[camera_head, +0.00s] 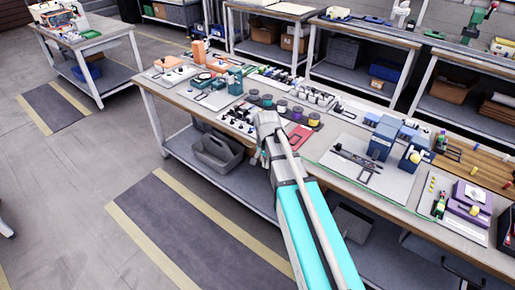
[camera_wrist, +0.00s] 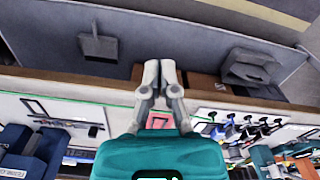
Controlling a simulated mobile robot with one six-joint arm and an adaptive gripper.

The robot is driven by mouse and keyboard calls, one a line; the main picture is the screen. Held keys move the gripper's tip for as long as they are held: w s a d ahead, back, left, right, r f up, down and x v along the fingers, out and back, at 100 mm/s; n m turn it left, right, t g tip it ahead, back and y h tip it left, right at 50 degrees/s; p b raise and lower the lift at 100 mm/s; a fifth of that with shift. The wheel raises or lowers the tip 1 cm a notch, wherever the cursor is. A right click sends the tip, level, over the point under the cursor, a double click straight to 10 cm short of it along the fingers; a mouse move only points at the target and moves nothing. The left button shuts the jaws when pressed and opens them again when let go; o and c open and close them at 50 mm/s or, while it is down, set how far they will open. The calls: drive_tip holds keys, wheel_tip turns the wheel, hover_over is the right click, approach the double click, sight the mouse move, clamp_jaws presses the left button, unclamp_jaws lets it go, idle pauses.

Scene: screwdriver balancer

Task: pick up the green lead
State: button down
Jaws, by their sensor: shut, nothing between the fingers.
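My gripper (camera_wrist: 160,68) is shut and empty; its two grey fingers lie close together in the wrist view. In the head view my gripper (camera_head: 266,124) is over the front part of the long workbench (camera_head: 228,128), seen from behind. I cannot make out the green lead for sure. A thin green line (camera_wrist: 60,97) runs along the edge of a pale board in the wrist view, apart from the fingers; it may be only the board's edge. The gripper and arm hide part of the bench.
A red plate (camera_head: 300,137) lies right of my gripper. Round coloured pots (camera_head: 281,106) stand behind it. Blue-grey devices (camera_head: 383,138) stand farther right, and a purple box (camera_head: 468,204) is at the right end. A grey bin (camera_head: 217,152) sits on the shelf below.

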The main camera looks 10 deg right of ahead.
drive_tip(key=s+d+n, duration=0.1)
drive_tip(key=s+n, duration=0.5)
drive_tip(key=s, duration=0.7)
drive_tip(key=shift+d+n, duration=0.4)
